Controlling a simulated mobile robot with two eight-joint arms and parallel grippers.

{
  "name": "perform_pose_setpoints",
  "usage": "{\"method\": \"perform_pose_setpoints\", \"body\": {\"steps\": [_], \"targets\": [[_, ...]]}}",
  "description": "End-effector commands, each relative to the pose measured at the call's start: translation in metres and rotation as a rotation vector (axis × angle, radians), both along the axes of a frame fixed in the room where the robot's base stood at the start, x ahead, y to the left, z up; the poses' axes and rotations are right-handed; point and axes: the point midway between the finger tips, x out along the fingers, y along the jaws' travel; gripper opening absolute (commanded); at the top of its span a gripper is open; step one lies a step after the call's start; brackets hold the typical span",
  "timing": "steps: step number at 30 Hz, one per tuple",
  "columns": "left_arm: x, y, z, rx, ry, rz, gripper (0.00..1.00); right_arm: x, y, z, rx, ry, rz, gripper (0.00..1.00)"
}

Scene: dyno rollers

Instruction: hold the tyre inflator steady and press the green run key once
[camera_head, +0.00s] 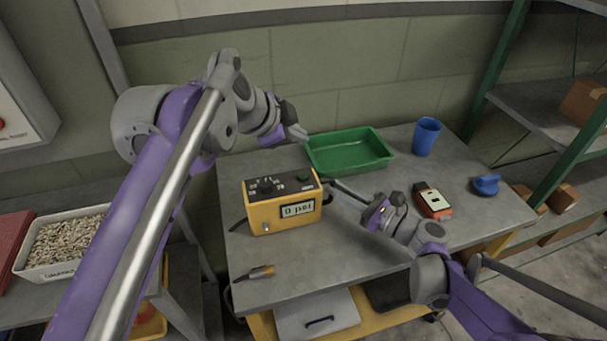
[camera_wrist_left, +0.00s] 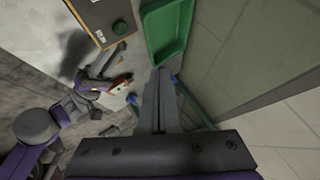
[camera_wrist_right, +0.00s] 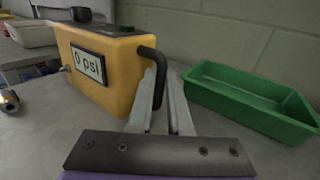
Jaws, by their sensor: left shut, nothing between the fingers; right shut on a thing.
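The tyre inflator (camera_head: 282,207) is a yellow box with a dark top, standing upright on the grey bench. Its display reads "0 psi", also in the right wrist view (camera_wrist_right: 88,64). The green run key (camera_head: 303,177) is on its top at the right; it also shows in the left wrist view (camera_wrist_left: 120,28). My right gripper (camera_head: 337,184) is shut on the inflator's black side handle (camera_wrist_right: 152,72). My left gripper (camera_head: 301,135) is shut and empty, raised above and behind the inflator near the green tray, apart from the key.
A green tray (camera_head: 348,166) lies behind the inflator at the right. A blue cup (camera_head: 426,137), a red device (camera_head: 434,204) and a blue object (camera_head: 486,186) stand further right. A cable connector (camera_head: 260,272) lies at the front left. The bench's front middle is clear.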

Motion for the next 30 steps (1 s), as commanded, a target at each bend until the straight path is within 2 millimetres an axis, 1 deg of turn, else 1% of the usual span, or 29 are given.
{"method": "perform_pose_setpoints", "body": {"steps": [9, 15, 21, 30], "targets": [[0.0, 0.0, -0.046, 0.001, 0.0, 0.0, 0.0, 0.0, 0.0, 0.0, 0.0, 0.0, 0.0, 0.0], [0.0, 0.0, -0.066, 0.001, 0.0, 0.0, 0.0, 0.0, 0.0, 0.0, 0.0, 0.0, 0.0, 0.0], [0.0, 0.0, -0.075, 0.001, 0.0, -0.001, 0.0, 0.0, 0.0, 0.0, 0.0, 0.0, 0.0, 0.0], [0.0, 0.0, -0.076, 0.001, 0.0, -0.001, 0.0, 0.0, 0.0, 0.0, 0.0, 0.0, 0.0, 0.0]]}}
